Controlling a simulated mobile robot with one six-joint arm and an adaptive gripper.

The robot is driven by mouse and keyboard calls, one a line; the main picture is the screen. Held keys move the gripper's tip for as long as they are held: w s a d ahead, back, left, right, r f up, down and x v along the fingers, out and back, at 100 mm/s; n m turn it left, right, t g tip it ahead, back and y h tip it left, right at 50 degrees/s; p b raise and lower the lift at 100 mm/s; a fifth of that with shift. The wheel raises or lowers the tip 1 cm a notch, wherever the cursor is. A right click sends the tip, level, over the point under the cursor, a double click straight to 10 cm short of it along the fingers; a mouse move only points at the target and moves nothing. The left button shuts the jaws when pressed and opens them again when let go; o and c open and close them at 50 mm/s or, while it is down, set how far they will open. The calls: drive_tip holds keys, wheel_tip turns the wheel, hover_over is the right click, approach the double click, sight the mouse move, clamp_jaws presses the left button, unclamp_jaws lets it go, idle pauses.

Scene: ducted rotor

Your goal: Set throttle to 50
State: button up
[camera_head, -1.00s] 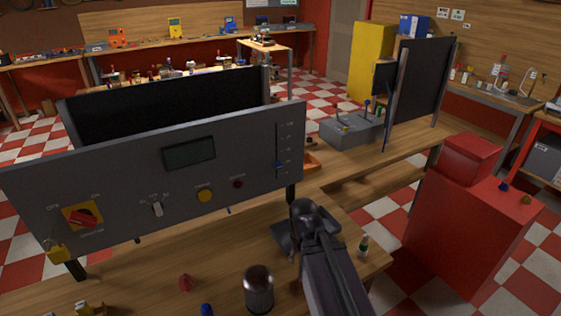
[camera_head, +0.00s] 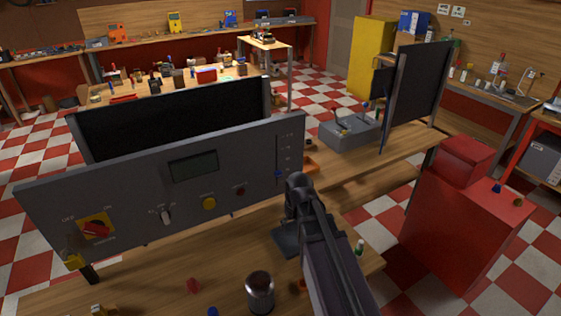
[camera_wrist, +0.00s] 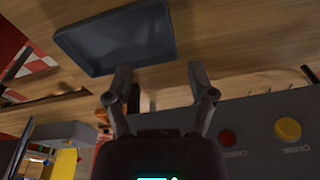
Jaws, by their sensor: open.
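A grey control panel (camera_head: 165,190) stands upright on the wooden bench. Near its right edge is a vertical scale with a blue slider knob (camera_head: 278,174) low on it; its marks are too small to read. A small display (camera_head: 194,168) on the panel looks blank. My gripper (camera_wrist: 160,72) is open, with its two fingers spread and nothing seen held between them. In the head view my arm's end is just right of and below the slider, and its fingers are hard to make out. The panel (camera_wrist: 262,130) appears upside down in the wrist view, where the slider is not discernible.
The panel also carries a red switch (camera_head: 95,229), a yellow button (camera_head: 209,203) and a red button (camera_head: 241,191). A dark tray (camera_wrist: 115,38) lies on the bench near my gripper. A dark jar (camera_head: 260,290) stands in front. A red cabinet (camera_head: 465,225) is right.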

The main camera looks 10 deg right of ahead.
sight(279, 172)
drive_tip(key=w+d+r+n+t+p, duration=0.1)
drive_tip(key=w+r+n+t+p, duration=0.1)
drive_tip(key=w+r+p, duration=1.3)
wheel_tip(279, 172, up, 3)
drive_tip(key=shift+w+d+r+t+y, duration=0.15)
drive_tip(key=shift+w+t+y, duration=0.3)
drive_tip(key=shift+w, duration=0.25)
drive_tip(key=shift+f, duration=0.2)
drive_tip(key=b+x, duration=1.2)
drive_tip(key=x, duration=0.1)
drive_tip(key=shift+f, duration=0.3)
drive_tip(key=shift+r, duration=0.1)
clamp_jaws()
